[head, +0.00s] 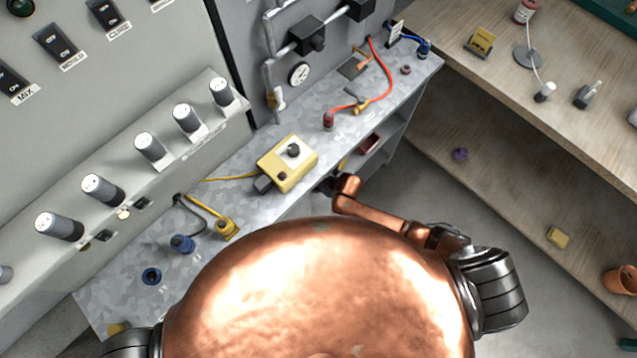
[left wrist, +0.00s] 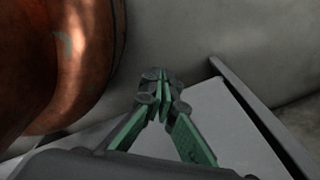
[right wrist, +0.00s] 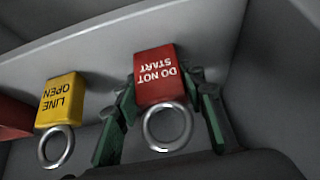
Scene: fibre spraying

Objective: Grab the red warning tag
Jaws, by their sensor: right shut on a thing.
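The red warning tag (right wrist: 156,76) shows in the right wrist view, with "DO NOT START" upside down and a metal ring at its lower edge. My right gripper (right wrist: 157,92) is shut on it, one green finger at each side. In the head view my right gripper (head: 331,185) is at the bench's front edge, mostly hidden by the edge and my arm, and I cannot make out the held tag there. My left gripper (left wrist: 160,86) is shut and empty, its fingertips together, near a grey surface.
A yellow "LINE OPEN" tag (right wrist: 60,100) with a ring is left of the red tag. A yellow control box (head: 287,163) stands on the grey bench (head: 225,190), with cables and plugs around it. A wooden shelf unit (head: 480,105) is at the right, with open floor between.

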